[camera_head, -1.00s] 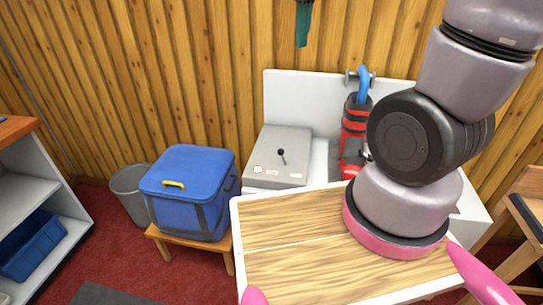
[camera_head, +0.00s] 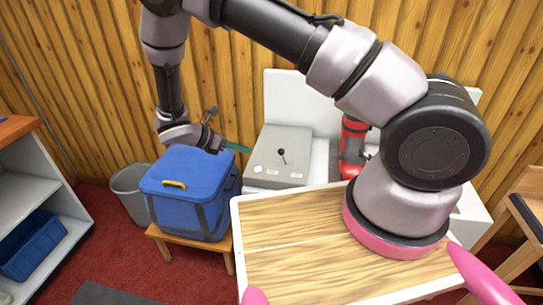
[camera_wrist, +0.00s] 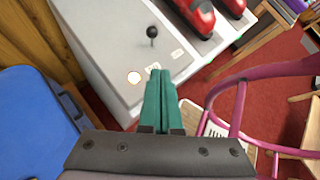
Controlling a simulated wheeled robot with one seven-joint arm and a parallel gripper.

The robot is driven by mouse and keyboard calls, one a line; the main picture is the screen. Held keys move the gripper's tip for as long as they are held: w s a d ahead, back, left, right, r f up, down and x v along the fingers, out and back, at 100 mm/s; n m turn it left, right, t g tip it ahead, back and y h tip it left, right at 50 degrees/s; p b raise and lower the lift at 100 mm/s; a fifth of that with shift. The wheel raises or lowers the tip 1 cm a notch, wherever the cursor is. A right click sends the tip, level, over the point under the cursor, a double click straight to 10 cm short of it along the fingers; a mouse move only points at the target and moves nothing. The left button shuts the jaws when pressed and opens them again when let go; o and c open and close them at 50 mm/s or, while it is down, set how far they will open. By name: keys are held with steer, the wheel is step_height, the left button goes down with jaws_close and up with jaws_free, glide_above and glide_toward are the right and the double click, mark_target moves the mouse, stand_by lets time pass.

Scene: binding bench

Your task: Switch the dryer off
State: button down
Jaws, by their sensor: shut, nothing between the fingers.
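A grey box (camera_head: 290,148) stands against the white back panel, with a black-knobbed lever (camera_head: 281,153) on its sloping top. I take it to be the dryer's control, but no readable label confirms this. The lever also shows in the wrist view (camera_wrist: 152,32). My gripper (camera_head: 249,151) has teal fingers shut together and empty, at the box's left side. In the wrist view my fingertips (camera_wrist: 161,74) point toward the near edge, apart from the lever.
A blue lidded box (camera_head: 190,190) sits on a wooden stool just left of the grey box, below my gripper. Red and black gear (camera_head: 353,145) stands right of the grey box, partly behind my arm. A wooden-topped table (camera_head: 290,215) is in front; a grey bin (camera_head: 130,190) stands left.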

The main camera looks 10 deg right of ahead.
step_height(320, 180, down, 3)
steer(key=n+t, duration=0.1)
steer(key=n, duration=0.1)
glide_toward(284, 158)
steer(key=f, duration=0.3)
steer(key=shift+s+f+h, duration=0.2)
steer(key=shift+s+h, duration=0.1)
steer(key=shift+h, duration=0.1)
steer(key=shift+w+d+r, duration=0.2)
steer(key=shift+w+d, duration=0.15)
steer(key=shift+d, duration=0.15)
steer(key=shift+w+d+r, duration=0.2)
steer(key=shift+w+d, duration=0.15)
steer(key=shift+d, duration=0.1)
steer(key=shift+w+d+r, duration=0.15)
steer(key=shift+w+d, duration=0.15)
steer(key=shift+d, duration=0.1)
